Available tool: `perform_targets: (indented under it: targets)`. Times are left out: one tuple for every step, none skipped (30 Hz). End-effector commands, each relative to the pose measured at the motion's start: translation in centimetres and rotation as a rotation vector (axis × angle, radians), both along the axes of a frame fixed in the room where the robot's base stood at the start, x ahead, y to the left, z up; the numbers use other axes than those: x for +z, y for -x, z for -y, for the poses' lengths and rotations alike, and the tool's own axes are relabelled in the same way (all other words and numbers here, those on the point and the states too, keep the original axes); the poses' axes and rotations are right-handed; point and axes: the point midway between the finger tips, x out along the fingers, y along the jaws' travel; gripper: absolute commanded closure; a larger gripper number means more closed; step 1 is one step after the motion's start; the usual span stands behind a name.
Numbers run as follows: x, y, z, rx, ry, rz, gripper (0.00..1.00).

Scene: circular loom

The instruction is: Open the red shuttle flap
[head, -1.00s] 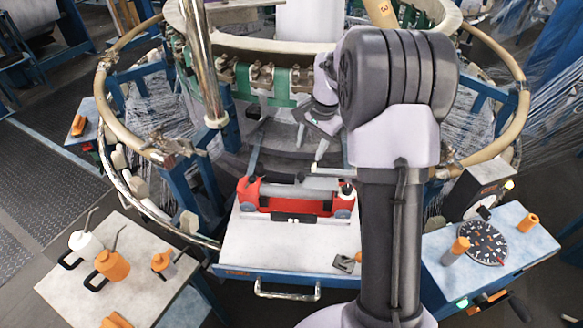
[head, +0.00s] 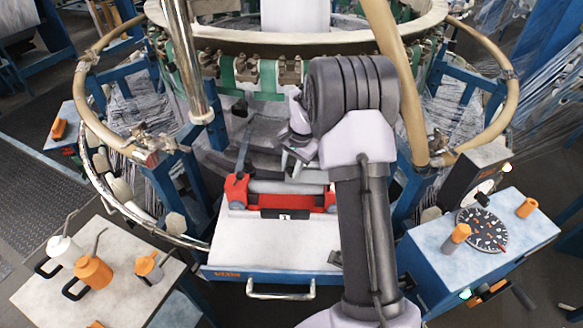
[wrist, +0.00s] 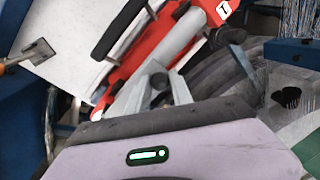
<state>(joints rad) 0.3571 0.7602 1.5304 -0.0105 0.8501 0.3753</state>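The red shuttle (head: 238,193) lies across the far part of a white-topped stand in the head view, with a grey bar along its top and a black piece in front. In the wrist view the shuttle (wrist: 150,42) runs diagonally, with a pale grey cylinder (wrist: 176,42) along it and a black bar (wrist: 118,28) beside it. I cannot tell which part is the flap. My gripper (head: 290,165) is just above and behind the shuttle. Its two grey fingers (wrist: 165,88) stand apart in the wrist view, with nothing seen between them. Contact with the shuttle cannot be told.
The white-topped stand (head: 245,248) has a front handle. A scraper (wrist: 38,52) lies on it. The loom ring (head: 480,140) rises around and behind. A left table (head: 120,300) holds orange and white oil cans. A right table (head: 430,265) holds a dial (head: 483,230).

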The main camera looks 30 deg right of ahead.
Motion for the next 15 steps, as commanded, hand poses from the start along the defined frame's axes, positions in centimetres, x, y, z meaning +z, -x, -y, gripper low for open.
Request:
perform_targets:
  targets:
    - [0.01,0.0,0.0,0.0,0.0,0.0,0.89]
    - [0.01,0.0,0.0,0.0,0.0,0.0,0.95]
    - [0.01,0.0,0.0,0.0,0.0,0.0,1.0]
    - [0.01,0.0,0.0,0.0,0.0,0.0,1.0]
    - [0.01,0.0,0.0,0.0,0.0,0.0,1.0]
    - [0.01,0.0,0.0,0.0,0.0,0.0,1.0]
    - [0.01,0.0,0.0,0.0,0.0,0.0,1.0]
    - [0.01,0.0,0.0,0.0,0.0,0.0,1.0]
    - [0.01,0.0,0.0,0.0,0.0,0.0,1.0]
    - [0.01,0.0,0.0,0.0,0.0,0.0,1.0]
    - [0.01,0.0,0.0,0.0,0.0,0.0,1.0]
    - [0.01,0.0,0.0,0.0,0.0,0.0,1.0]
    - [0.01,0.0,0.0,0.0,0.0,0.0,1.0]
    - [0.01,0.0,0.0,0.0,0.0,0.0,1.0]
    - [0.01,0.0,0.0,0.0,0.0,0.0,1.0]
